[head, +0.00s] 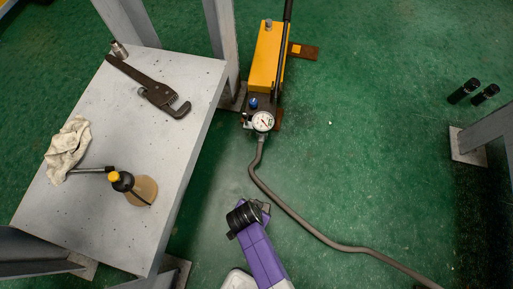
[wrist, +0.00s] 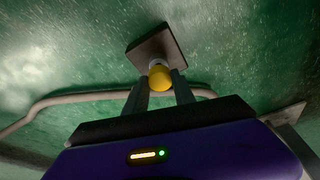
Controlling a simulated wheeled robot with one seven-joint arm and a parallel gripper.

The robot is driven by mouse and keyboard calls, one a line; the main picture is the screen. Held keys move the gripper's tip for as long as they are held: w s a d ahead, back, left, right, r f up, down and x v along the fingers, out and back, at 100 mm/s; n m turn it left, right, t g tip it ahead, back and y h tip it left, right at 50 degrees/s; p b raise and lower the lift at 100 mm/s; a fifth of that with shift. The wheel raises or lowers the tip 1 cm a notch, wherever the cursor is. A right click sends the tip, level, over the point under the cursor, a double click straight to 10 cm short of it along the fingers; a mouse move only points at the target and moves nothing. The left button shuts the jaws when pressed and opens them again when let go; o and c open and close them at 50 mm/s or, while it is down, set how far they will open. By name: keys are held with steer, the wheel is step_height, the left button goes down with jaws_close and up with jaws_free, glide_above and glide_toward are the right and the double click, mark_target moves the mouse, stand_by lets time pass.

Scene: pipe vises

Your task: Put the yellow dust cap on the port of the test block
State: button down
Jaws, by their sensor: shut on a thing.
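The yellow dust cap (wrist: 160,79) is in the wrist view, between the fingertips of my gripper (wrist: 160,88), which is shut on it. Just beyond the cap is a dark grey-brown block (wrist: 152,46), which looks like the test block, with a pale round port (wrist: 158,61) facing the cap. The cap overlaps the port in this view, and I cannot tell whether they touch. In the head view my gripper (head: 246,214) is low over the green floor, right of the table. The cap cannot be made out there, and the block is mostly hidden behind my gripper.
A grey hose (head: 305,225) runs across the floor from the gauge (head: 263,121) of a yellow pump (head: 267,58). The grey table (head: 165,190) at left holds a pipe wrench (head: 150,88), a rag (head: 68,148) and an oil can (head: 140,190).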

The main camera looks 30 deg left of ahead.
steer(key=shift+s+b+x, duration=0.25)
steer(key=shift+b+x, duration=0.55)
steer(key=shift+x, duration=0.15)
steer(key=c, duration=1)
jaws_free()
steer(key=shift+o, duration=0.2)
steer(key=p+v, duration=0.5)
steer(key=v, duration=0.2)
steer(key=shift+r, duration=0.4)
steer(key=shift+s, duration=0.1)
